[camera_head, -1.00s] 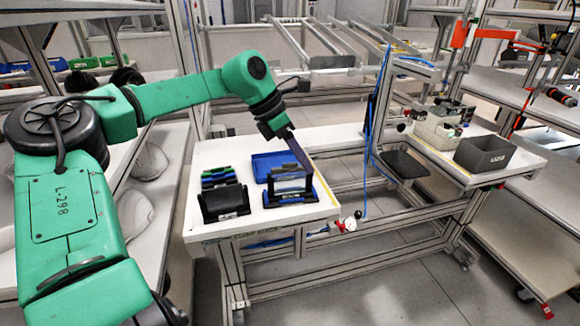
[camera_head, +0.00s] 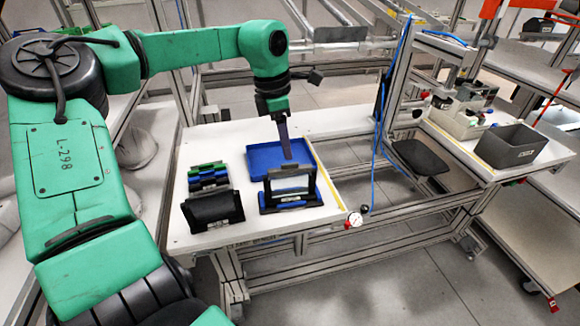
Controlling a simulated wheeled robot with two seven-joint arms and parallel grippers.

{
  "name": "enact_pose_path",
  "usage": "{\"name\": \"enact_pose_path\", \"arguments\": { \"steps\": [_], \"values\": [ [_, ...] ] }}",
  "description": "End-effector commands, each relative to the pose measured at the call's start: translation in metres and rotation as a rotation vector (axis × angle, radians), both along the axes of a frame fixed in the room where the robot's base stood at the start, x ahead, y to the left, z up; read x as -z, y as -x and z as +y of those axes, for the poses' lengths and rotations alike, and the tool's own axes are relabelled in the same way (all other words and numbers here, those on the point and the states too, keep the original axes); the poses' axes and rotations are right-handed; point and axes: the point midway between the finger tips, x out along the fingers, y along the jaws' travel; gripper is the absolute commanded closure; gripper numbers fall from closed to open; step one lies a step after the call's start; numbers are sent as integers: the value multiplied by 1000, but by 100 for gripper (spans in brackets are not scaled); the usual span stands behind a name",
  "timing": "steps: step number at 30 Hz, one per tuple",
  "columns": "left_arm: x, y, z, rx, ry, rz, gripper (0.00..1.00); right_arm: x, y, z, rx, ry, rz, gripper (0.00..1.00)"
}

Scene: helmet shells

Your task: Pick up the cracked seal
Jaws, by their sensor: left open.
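My left gripper (camera_head: 285,150) points down over the blue tray (camera_head: 263,160) on the white table. It is seen edge-on, open, with nothing visible between its fingers. In front of the tray stands a black and blue holder with an upright frame (camera_head: 290,191). A black holder (camera_head: 212,210) stands to its left. Behind that one is a holder with green, blue and black edges (camera_head: 208,177). I cannot make out a cracked seal; it may be too small to tell or hidden in a holder. My right gripper is not in view.
The white table (camera_head: 330,130) has bare surface behind the tray. A blue cable (camera_head: 376,140) hangs by a metal post to the right. A grey bin (camera_head: 510,146) and a machine (camera_head: 455,118) stand on the right bench. A red-handled gauge (camera_head: 354,219) sits at the front corner.

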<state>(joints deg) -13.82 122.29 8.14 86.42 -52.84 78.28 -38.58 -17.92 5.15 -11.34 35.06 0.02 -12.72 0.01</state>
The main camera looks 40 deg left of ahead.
Motion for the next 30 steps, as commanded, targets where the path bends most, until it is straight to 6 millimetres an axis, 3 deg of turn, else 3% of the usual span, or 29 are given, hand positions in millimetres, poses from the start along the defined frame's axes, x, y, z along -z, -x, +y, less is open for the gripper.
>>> {"name": "enact_pose_path", "arguments": {
  "steps": [9,16,17,18,21,30],
  "values": [
    [50,-5,-7,0,0,3,46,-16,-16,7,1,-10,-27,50],
    [56,-6,-7,0,1,-1,46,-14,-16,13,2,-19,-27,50],
    [56,-6,-7,0,1,-1,53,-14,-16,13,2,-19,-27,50],
    [56,-6,-7,0,1,-1,69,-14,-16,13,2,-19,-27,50],
    [56,-6,-7,0,1,-1,100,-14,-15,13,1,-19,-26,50],
    [55,-6,-7,0,0,-1,100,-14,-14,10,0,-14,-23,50]
  ]
}}
